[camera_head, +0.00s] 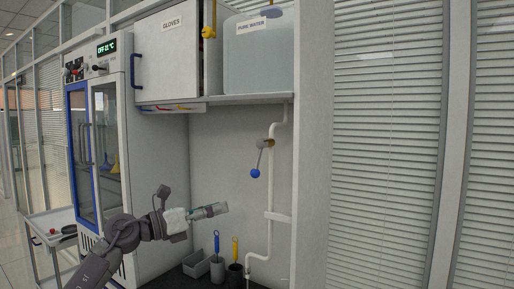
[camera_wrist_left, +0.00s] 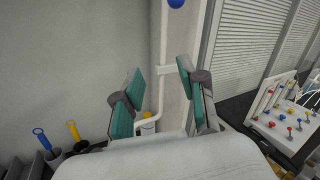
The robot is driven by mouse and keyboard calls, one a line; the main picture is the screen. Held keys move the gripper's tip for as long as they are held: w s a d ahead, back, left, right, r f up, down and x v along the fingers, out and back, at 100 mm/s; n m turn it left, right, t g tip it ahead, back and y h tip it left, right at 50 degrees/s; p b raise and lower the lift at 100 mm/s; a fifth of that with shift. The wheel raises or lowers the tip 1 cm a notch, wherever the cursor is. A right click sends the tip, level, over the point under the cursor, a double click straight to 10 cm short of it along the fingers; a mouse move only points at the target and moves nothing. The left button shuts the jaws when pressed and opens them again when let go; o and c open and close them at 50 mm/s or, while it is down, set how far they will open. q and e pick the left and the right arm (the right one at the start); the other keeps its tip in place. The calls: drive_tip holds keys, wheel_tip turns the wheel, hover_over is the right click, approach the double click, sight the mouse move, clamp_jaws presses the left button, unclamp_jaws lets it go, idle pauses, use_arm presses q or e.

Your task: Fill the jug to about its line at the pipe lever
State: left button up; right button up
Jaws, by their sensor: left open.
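The white pipe (camera_head: 272,205) runs down the wall below the shelf, with its outlet bend near the bottom. Its lever (camera_head: 259,157) hangs down and ends in a blue knob; the knob (camera_wrist_left: 176,3) is cut by the top edge of the left wrist view. My left gripper (camera_head: 222,209) is left of the pipe and below the knob, pointing toward the pipe. It is open and empty, and its teal pads (camera_wrist_left: 165,92) stand apart. A small pale object with some yellow (camera_wrist_left: 148,125) shows behind the pads; I cannot tell if it is the jug. My right gripper is out of view.
A pure water tank (camera_head: 258,55) stands on the shelf beside a gloves cabinet (camera_head: 166,55). Below are a grey bin (camera_head: 196,265) and holders with a blue-handled brush (camera_head: 217,250) and a yellow-handled brush (camera_head: 235,255). A glass-door cabinet (camera_head: 108,150) stands left.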

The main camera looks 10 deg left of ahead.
sight(257, 169)
use_arm(q)
drive_tip(key=s+r+m+p, duration=0.1)
drive_tip(key=s+r+m, duration=0.3)
drive_tip(key=r, duration=0.6)
drive_tip(key=shift+y, duration=0.4)
drive_tip(key=p+x, duration=0.6)
drive_tip(key=x, duration=0.6)
drive_tip(key=shift+w+d+p, duration=0.1)
drive_tip(key=shift+w+p, duration=0.1)
drive_tip(key=shift+p, duration=0.1)
drive_tip(key=shift+w+d+f, duration=0.15)
drive_tip(key=shift+w+d, duration=0.25)
drive_tip(key=shift+w, duration=0.1)
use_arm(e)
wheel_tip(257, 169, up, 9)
use_arm(q)
clamp_jaws()
drive_tip(key=shift+s, duration=0.1)
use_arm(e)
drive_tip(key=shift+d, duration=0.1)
use_arm(q)
drive_tip(key=shift+f, duration=0.15)
